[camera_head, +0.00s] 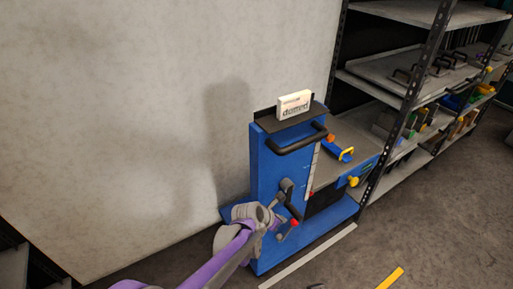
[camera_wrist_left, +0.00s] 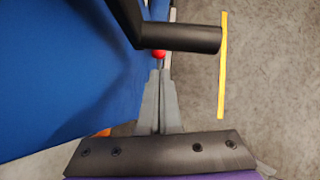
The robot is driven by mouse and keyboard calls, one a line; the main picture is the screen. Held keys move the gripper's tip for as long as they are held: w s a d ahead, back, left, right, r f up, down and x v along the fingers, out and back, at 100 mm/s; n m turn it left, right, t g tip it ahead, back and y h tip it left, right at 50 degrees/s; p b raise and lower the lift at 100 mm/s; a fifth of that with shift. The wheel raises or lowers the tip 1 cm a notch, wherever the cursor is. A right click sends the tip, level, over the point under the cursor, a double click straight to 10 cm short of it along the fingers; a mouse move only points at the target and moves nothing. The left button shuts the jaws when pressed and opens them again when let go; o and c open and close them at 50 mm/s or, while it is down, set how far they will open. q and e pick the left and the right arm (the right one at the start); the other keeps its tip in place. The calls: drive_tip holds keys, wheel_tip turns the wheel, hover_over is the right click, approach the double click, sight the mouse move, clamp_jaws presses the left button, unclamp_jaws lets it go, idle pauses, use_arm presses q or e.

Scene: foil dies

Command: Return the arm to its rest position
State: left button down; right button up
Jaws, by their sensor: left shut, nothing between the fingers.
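My left arm (camera_head: 228,247), grey and purple, reaches in from the bottom left of the head view. Its gripper (camera_head: 280,222) is in front of the blue machine (camera_head: 262,160), near the machine's grey and black levers. In the left wrist view the two grey fingers (camera_wrist_left: 159,98) are together and empty. A red knob (camera_wrist_left: 160,54) appears just beyond their tips; I cannot tell whether they touch it. A black handle bar (camera_wrist_left: 180,37) crosses above the fingertips in that view. My right gripper is not in view.
A white sign (camera_head: 294,105) stands on the machine's black top. A black handle (camera_head: 297,140) sticks out below it. Shelving (camera_head: 405,95) with dies and coloured items stands to the right. A pale wall (camera_head: 150,120) is behind. The floor (camera_head: 440,215) at the right is mostly clear.

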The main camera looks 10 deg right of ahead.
use_arm(q)
drive_tip(key=s+a+r+m+y, duration=0.1)
drive_tip(key=s+a+r+m, duration=0.25)
drive_tip(key=a, duration=0.45)
drive_tip(key=s+a+r+m+y, duration=0.1)
drive_tip(key=s+a+r+m, duration=0.3)
drive_tip(key=a, duration=0.3)
drive_tip(key=s+a+r+m+y, duration=0.25)
drive_tip(key=a+m, duration=0.25)
drive_tip(key=a, duration=0.3)
drive_tip(key=s+a+f+m+y, duration=0.3)
drive_tip(key=s+a+m, duration=1)
drive_tip(key=s, duration=0.5)
wheel_tip(320, 180, up, 19)
drive_tip(key=w+n+t+p, duration=0.1)
drive_tip(key=p, duration=1.6)
drive_tip(key=shift+w+a+r, duration=0.15)
drive_tip(key=shift+w+a, duration=0.2)
drive_tip(key=shift+a, duration=0.1)
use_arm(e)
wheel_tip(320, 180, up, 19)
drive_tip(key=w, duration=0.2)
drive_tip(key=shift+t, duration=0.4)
use_arm(q)
drive_tip(key=shift+h, duration=0.25)
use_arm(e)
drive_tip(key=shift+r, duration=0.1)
